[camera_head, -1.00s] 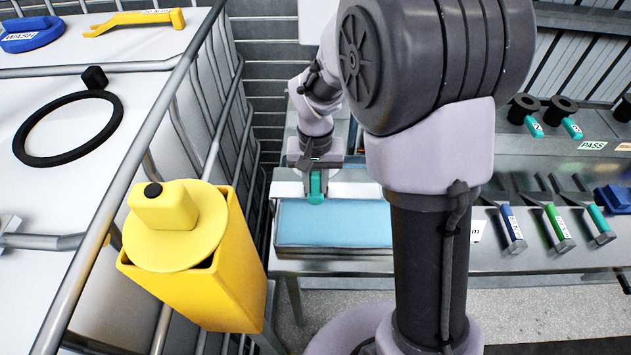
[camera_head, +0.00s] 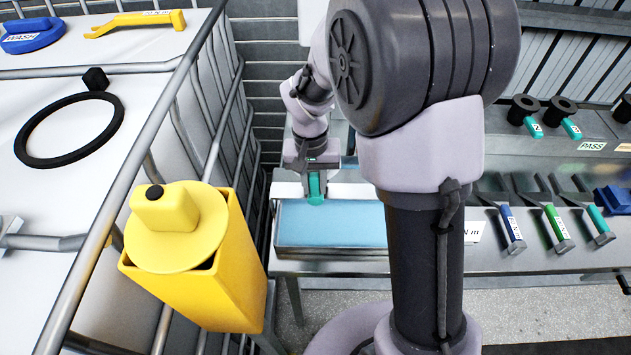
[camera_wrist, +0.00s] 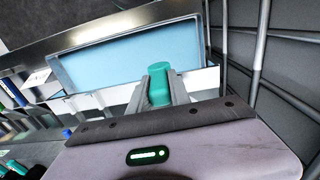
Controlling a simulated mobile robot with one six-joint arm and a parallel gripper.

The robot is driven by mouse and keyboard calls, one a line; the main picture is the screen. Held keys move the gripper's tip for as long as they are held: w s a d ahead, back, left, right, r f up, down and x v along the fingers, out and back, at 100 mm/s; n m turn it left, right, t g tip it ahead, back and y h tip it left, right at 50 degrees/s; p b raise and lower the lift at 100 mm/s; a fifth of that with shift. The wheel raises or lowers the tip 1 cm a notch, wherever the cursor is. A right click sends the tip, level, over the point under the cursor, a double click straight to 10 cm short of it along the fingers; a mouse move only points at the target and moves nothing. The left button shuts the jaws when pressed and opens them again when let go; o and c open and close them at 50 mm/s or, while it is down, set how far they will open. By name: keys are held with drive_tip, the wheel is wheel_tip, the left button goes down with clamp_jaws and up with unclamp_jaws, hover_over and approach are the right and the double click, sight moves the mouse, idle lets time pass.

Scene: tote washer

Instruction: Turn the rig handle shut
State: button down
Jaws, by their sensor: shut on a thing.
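My gripper (camera_head: 316,180) is at the back edge of a pale blue pad, pointing down. It is shut on a teal handle (camera_head: 316,190), a rounded upright piece. In the wrist view the teal handle (camera_wrist: 159,80) stands between the two grey fingers, its round end clear of them. What the handle joins to is hidden by the gripper, so I cannot tell how far it is turned.
The blue pad (camera_head: 330,223) lies in a metal-rimmed tray on the bench. Blue, green and teal-handled tools (camera_head: 557,228) lie at the right. A yellow post (camera_head: 205,285) and metal cage rails (camera_head: 130,150) stand left. A PASS label (camera_head: 592,146) is on the back shelf.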

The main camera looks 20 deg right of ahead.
drive_tip(key=shift+w+a+f+g+h+p, duration=0.15)
drive_tip(key=shift+a+g+h+p, duration=0.3)
drive_tip(key=shift+h, duration=0.65)
drive_tip(key=shift+w+a+f+g+h+p, duration=0.2)
drive_tip(key=shift+a+h+p, duration=0.45)
drive_tip(key=shift+h, duration=0.45)
drive_tip(key=shift+w+a+f+g+h+p, duration=0.15)
drive_tip(key=shift+a+g+h+p, duration=0.4)
drive_tip(key=shift+h, duration=0.55)
drive_tip(key=shift+d, duration=0.15)
drive_tip(key=shift+f, duration=0.1)
drive_tip(key=c, duration=1.2)
unclamp_jaws()
